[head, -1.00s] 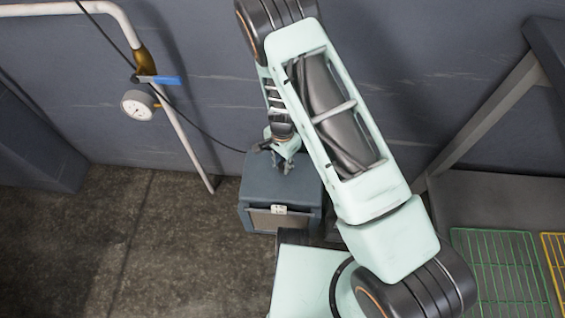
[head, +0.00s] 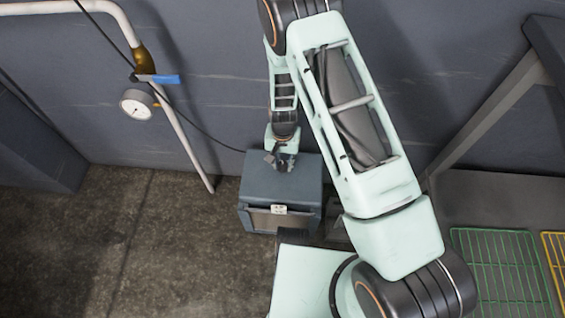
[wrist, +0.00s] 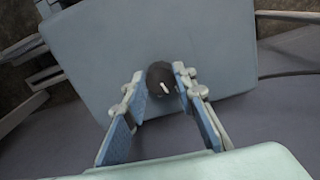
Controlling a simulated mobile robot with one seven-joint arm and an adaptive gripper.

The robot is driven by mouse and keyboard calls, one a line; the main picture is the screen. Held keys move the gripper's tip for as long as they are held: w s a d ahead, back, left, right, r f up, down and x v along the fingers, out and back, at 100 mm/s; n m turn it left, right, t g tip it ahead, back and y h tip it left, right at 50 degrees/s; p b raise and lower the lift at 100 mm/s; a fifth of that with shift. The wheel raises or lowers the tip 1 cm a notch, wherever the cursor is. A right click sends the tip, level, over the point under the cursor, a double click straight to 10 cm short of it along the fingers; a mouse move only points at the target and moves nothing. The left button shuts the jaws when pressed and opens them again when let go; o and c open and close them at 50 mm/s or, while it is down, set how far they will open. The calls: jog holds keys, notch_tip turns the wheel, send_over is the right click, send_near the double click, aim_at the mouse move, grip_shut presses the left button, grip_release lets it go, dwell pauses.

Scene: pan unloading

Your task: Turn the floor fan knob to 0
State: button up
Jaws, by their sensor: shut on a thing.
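The floor fan is a blue-grey box (head: 258,187) on the floor by the wall, with a pale label on its front. Its top face (wrist: 225,50) fills much of the wrist view. The dark round knob (wrist: 159,73) sits on that face near one edge and carries a short white pointer mark. My gripper (wrist: 161,84) has one finger on either side of the knob and is shut on it. In the head view my gripper (head: 284,164) is down at the box's top, and the knob is hidden there. No number scale is readable.
A white pipe (head: 185,140) with a blue-handled valve (head: 160,79) and a round gauge (head: 137,104) stands left of the box. A dark cable (head: 205,132) runs to the box. A green wire rack (head: 500,265) lies at right. The floor at left is clear.

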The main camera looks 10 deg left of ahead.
aim_at(283, 165)
jog(key=n, duration=0.5)
jog(key=shift+n, duration=0.4)
jog(key=n, duration=0.5)
jog(key=shift+d+b, duration=0.1)
jog(key=shift+b, duration=0.2)
jog(key=shift+n, duration=0.3)
jog(key=o, duration=1.2)
jog(key=shift+c, duration=0.2)
notch_tip(283, 165, up, 12)
